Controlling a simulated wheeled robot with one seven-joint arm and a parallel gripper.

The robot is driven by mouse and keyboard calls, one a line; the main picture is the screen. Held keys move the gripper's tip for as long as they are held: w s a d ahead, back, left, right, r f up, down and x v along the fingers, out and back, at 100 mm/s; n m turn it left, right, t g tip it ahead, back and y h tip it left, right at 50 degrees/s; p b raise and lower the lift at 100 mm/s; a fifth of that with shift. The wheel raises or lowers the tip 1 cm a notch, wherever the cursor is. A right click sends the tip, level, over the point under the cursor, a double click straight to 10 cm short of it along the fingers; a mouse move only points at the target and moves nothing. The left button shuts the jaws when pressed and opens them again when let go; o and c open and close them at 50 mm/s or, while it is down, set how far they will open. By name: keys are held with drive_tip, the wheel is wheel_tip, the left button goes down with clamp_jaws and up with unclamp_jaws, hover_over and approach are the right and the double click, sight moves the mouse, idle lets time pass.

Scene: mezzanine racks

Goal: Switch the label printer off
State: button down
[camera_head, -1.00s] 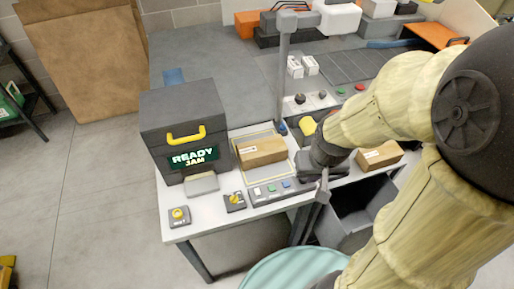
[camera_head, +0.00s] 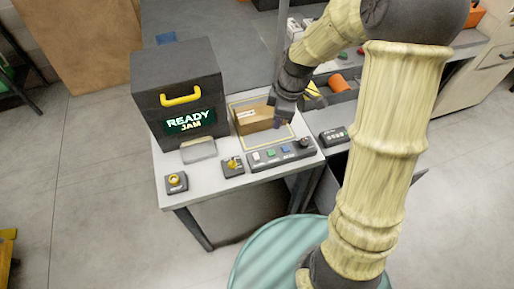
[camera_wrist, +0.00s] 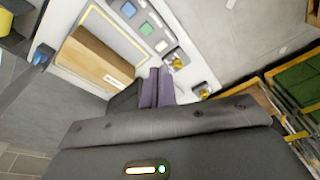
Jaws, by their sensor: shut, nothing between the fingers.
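The label printer looks to be the dark grey box (camera_head: 180,75) with a yellow handle and a screen (camera_head: 189,121) reading "READY JAM". In front of it are a small box with a yellow rotary switch (camera_head: 232,165) and, further left, one with a yellow button (camera_head: 176,181). A long panel (camera_head: 281,156) with white, green and blue buttons and a black knob lies to their right. My gripper (camera_wrist: 160,72) is shut and empty, its purple fingers together. In the head view it hangs near the carton's right end. The yellow switch (camera_wrist: 177,61) shows beyond the fingertips in the wrist view.
A brown carton (camera_head: 253,120) lies on a yellow-outlined pad right of the printer; it also shows in the wrist view (camera_wrist: 96,60). A small button box (camera_head: 335,136) sits further right. A teal drum (camera_head: 262,255) stands before the table (camera_head: 205,193).

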drive_tip(key=w+a+f+n, duration=0.1)
drive_tip(key=w+a+n, duration=0.1)
drive_tip(key=n, duration=0.1)
drive_tip(key=w+a+f+n+g+y+b, duration=0.1)
drive_tip(key=n, duration=0.1)
drive_tip(key=shift+w+f, duration=0.1)
drive_tip(key=shift+f, duration=0.25)
drive_tip(key=shift+f, duration=0.1)
drive_tip(key=p, duration=0.3)
approach(253, 154)
drive_tip(key=x, duration=0.5)
drive_tip(key=shift+w+f, duration=0.15)
drive_tip(key=shift+w, duration=0.05)
drive_tip(key=shift+f+p, duration=0.3)
drive_tip(key=shift+f, duration=0.3)
